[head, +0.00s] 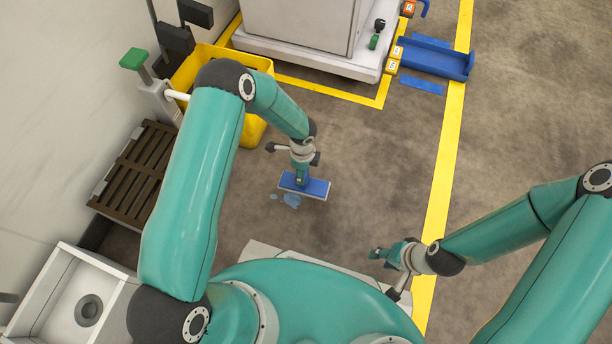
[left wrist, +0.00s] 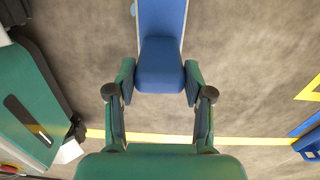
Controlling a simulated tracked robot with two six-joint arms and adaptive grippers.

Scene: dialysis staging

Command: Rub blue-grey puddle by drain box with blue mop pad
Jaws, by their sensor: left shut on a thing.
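The blue mop pad (head: 318,188) is a flat blue block with a pale edge, low over the floor in front of my left arm. My left gripper (head: 300,178) is shut on its blue grip block, which shows between the fingers in the left wrist view (left wrist: 160,62). The blue-grey puddle (head: 292,201) lies at the pad's near left edge, with small spots to its left; the pad may hide part of it. I cannot tell whether the pad touches the floor. The white drain box (head: 45,297) stands at lower left. My right gripper (head: 380,253) is empty; its finger opening is unclear.
A yellow bin (head: 252,130) and a dark slatted pallet (head: 135,180) stand along the left wall. A white cabinet (head: 300,25) is at the back. A blue tray (head: 435,58) lies near the yellow floor line (head: 445,165). The floor right of the pad is clear.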

